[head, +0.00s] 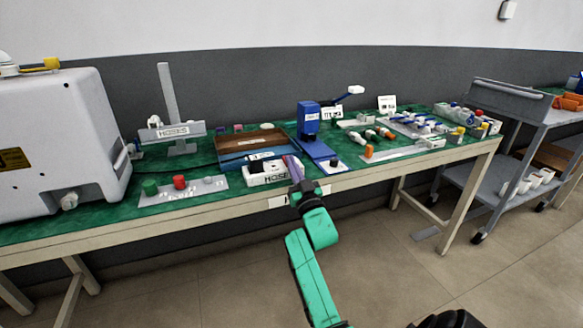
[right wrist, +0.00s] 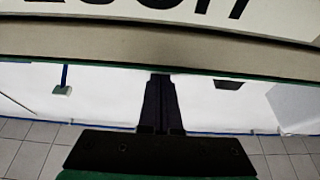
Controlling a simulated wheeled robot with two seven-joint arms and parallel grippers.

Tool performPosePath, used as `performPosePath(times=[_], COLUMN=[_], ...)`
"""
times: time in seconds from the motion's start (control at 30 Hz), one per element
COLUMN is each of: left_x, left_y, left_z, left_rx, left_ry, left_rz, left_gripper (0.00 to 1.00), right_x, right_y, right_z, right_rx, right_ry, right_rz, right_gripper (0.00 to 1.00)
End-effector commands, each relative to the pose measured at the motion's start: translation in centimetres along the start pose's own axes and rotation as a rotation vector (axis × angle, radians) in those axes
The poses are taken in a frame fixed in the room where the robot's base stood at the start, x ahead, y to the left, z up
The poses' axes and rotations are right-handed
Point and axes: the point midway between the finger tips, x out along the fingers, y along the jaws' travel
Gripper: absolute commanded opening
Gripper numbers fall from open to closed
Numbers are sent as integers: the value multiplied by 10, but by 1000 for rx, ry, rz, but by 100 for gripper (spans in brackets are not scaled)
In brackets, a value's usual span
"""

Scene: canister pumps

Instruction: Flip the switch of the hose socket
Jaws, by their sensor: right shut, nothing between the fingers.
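The hose socket, a white box with a black-lettered front label (head: 268,178), stands near the front edge of the green-topped bench in the head view. A small dark part (head: 256,166) sits on it; I cannot tell whether this is the switch. My right gripper (head: 297,184) is at the box's right end, in front of a purple strip, which it partly hides. In the right wrist view its dark fingers (right wrist: 161,78) are together and empty, below a white panel with black letters (right wrist: 145,12). Contact cannot be told. My left gripper is not in view.
A blue press-like device (head: 309,122) stands just behind and right. A brown tray (head: 236,146) lies behind the box, and a grey plate with green and red knobs (head: 183,191) lies left. A large white machine (head: 58,140) fills the left end. A grey cart (head: 510,130) stands right.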

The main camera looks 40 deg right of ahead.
Motion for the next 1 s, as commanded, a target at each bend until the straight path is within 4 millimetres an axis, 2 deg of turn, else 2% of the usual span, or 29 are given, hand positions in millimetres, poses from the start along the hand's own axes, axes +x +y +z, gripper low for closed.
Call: performPosePath(times=[0.13,0.23,0.43,0.93,1.0], left_x=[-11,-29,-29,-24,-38], left_y=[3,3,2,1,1], left_z=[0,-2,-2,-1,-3], left_rx=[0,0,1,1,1], left_ry=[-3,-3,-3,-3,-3], left_rz=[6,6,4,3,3], left_gripper=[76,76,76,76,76], right_x=[2,6,18,-84,-80], right_y=[0,0,0,0,-6], right_z=[-5,-14,-45,-48,-41], right_rx=[-1,-1,-2,0,3], right_ry=[-21,-61,-60,-66,-106], right_rz=[-1,-1,0,1,-10], right_gripper=[0,0,0,0,0])
